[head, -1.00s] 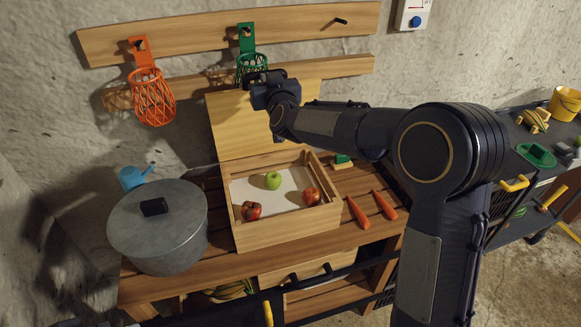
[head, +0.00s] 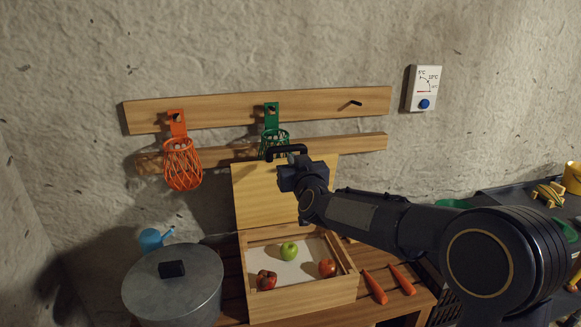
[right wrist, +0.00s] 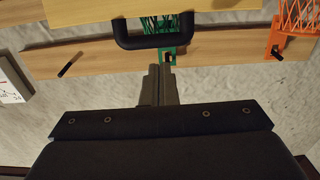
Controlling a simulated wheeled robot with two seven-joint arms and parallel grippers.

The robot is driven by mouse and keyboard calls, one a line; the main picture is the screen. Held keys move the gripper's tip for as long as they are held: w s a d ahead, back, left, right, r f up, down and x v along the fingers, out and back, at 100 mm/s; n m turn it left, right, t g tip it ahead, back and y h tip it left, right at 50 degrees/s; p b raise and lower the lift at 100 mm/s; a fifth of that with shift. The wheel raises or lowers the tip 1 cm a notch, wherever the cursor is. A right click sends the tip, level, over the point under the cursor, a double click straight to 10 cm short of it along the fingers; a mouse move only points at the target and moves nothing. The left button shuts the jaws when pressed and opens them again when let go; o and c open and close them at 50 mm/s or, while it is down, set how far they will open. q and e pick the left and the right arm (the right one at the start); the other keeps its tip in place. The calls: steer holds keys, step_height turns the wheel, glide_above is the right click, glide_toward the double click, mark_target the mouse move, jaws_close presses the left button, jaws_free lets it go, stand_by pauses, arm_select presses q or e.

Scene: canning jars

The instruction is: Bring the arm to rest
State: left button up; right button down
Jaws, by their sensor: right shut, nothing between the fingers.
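My right gripper (head: 297,160) is in front of the raised wooden lid (head: 257,195), close to its black handle (head: 287,149). In the right wrist view my fingers (right wrist: 160,72) are shut together and empty, just short of the handle (right wrist: 155,41); whether they touch it I cannot tell. My right arm (head: 390,220) stretches in from the lower right over the bench. My left gripper is not in view.
A lidded pot (head: 172,290), a blue watering can (head: 153,238) and carrots (head: 375,288) stand or lie nearby. Orange (head: 182,165) and green (head: 275,138) baskets hang on the rails.

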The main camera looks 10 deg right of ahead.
steer(key=s+d+f+g+y, duration=0.1)
steer(key=s+f+g, duration=0.3)
steer(key=s, duration=1)
steer(key=s+d+f+m+g+y, duration=0.1)
steer(key=s+f+g, duration=0.3)
steer(key=s+f, duration=0.4)
steer(key=s+d+f+m+g+y+b, duration=0.1)
steer(key=s+d+f+g, duration=0.2)
steer(key=s, duration=1.8)
step_height(320, 180, down, 4)
steer(key=shift+s+d+f+g, duration=0.1)
steer(key=shift+s+d+g, duration=0.1)
steer(key=shift+s+g, duration=0.35)
